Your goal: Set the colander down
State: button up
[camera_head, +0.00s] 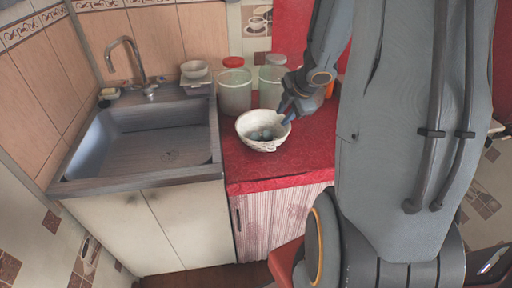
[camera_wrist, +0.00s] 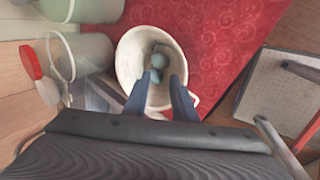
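The colander (camera_head: 255,142) is a cream-white round bowl with small handles, upright at the front of the red counter; I cannot tell for sure whether its base touches the counter. It also shows in the wrist view (camera_wrist: 126,52). Several blue-grey round things (camera_head: 264,134) lie in it, possibly eggs. My gripper (camera_head: 286,111) is at its right rim. In the wrist view my gripper's fingers (camera_wrist: 161,80) stand apart, reaching over the near rim, with a clear gap between the tips. The near rim is partly hidden by the gripper.
Two lidded, pale-green containers (camera_head: 235,92) stand just behind the colander. A metal sink (camera_head: 150,150) with a tap (camera_head: 135,60) lies to the left. A small bowl (camera_head: 194,69) sits behind the sink. Red counter (camera_head: 285,168) is bare in front and to the right.

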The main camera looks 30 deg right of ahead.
jog(key=s+a+r+m+g, duration=0.1)
jog(key=s+a+m+g, duration=0.1)
jog(key=s+a+m, duration=0.5)
jog(key=s+a+r+m+g, duration=0.2)
jog(key=s+a+m, duration=0.6)
jog(key=a, duration=0.5)
jog(key=shift+a+m+g, duration=0.3)
jog(key=shift+a+m, duration=0.1)
jog(key=shift+m, duration=0.8)
jog(key=shift+r, duration=0.1)
